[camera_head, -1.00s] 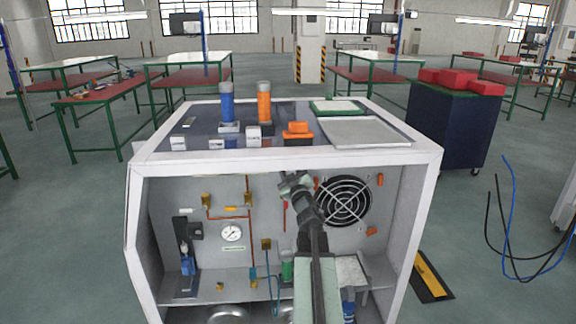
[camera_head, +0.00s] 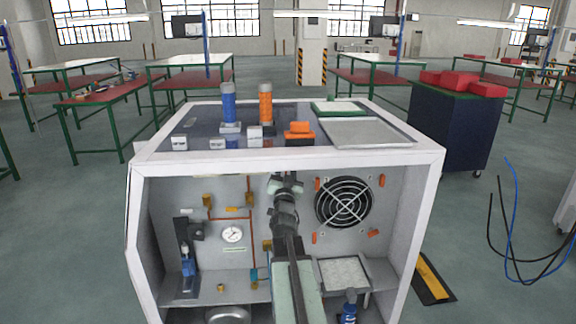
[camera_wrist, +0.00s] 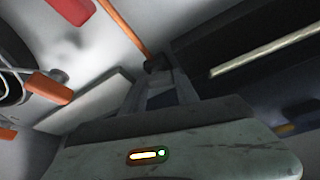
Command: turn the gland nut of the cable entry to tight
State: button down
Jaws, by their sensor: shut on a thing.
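My gripper (camera_head: 285,181) is inside the open generator housing (camera_head: 137,230), high on the back panel, left of the fan. In the wrist view its fingertips (camera_wrist: 159,66) are together around a small dark piece (camera_wrist: 156,62), which appears to be the gland nut of the cable entry. The fingers cover most of it, so how far it is turned cannot be seen. In the head view my gripper and arm hide the nut.
The round black fan grille (camera_head: 344,202) with orange clips (camera_head: 382,180) is close on the right. Copper pipes (camera_head: 230,217) and a pressure gauge (camera_head: 232,234) are on the left. The white top frame (camera_head: 290,158) passes just above my arm.

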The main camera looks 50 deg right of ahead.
jog(key=shift+w+a+r+m+g+h+p, duration=0.15)
jog(key=shift+m+g+p, duration=0.55)
jog(key=shift+m, duration=1.05)
jog(key=shift+s+m+g+h+p, duration=0.1)
jog(key=shift+m+g+h+p, duration=0.15)
jog(key=shift+m+g+p, duration=1)
jog(key=shift+w+a+r+m+g+h+p, duration=0.1)
jog(key=shift+m+g+h, duration=0.2)
jog(key=shift+m, duration=2.2)
jog(key=c, duration=0.9)
grip_release()
jog(key=shift+f, duration=0.1)
